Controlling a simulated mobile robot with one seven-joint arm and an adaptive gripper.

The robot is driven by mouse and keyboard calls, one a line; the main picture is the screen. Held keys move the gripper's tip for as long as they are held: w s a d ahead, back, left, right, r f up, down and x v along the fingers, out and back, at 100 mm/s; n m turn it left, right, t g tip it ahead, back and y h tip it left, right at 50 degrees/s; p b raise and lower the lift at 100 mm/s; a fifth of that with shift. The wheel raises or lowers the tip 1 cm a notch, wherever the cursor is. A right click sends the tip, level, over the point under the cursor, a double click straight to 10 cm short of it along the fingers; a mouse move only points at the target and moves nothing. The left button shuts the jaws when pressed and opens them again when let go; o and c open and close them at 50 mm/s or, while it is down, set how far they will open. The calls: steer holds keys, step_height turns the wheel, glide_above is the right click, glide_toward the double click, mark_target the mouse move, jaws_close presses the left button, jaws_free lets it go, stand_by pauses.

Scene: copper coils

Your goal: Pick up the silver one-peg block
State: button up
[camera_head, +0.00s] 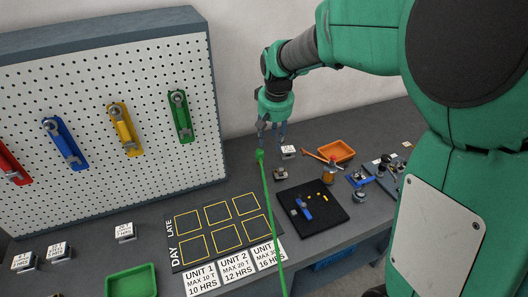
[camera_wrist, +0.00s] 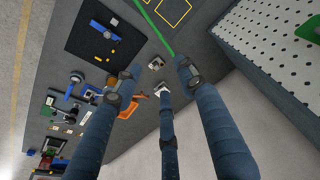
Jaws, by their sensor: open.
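My gripper (camera_head: 272,138) is open and empty, pointing down above the table, up and to the left of the block in the head view. In the wrist view its three dark blue fingers (camera_wrist: 157,82) are spread apart, and none visibly touches the block.
A white label card (camera_head: 289,151) stands close behind the block. An orange tray (camera_head: 337,151) and a black mat (camera_head: 322,212) with small parts lie to the right. A yellow-outlined board (camera_head: 222,226) is in front left, a pegboard (camera_head: 80,150) behind left. A thin green line (camera_head: 270,215) crosses the view.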

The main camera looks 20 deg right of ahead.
steer(key=w+d+f+g+p, duration=0.1)
steer(key=w+d+f+p, duration=0.3)
steer(key=w+d+f, duration=0.2)
steer(key=w+d+f+m+g+p, duration=0.1)
steer(key=w+d+f+p, duration=0.4)
steer(key=w+f, duration=0.4)
step_height(320, 180, down, 4)
steer(key=shift+w+d+g+p, duration=0.3)
steer(key=shift+w+d, duration=0.05)
steer(key=shift+d, duration=0.55)
steer(key=shift+f, duration=0.1)
glide_above(281, 169)
steer(key=shift+f, duration=4.2)
steer(key=shift+f+p, duration=0.4)
steer(key=shift+f, duration=2.2)
steer(key=shift+c, duration=0.2)
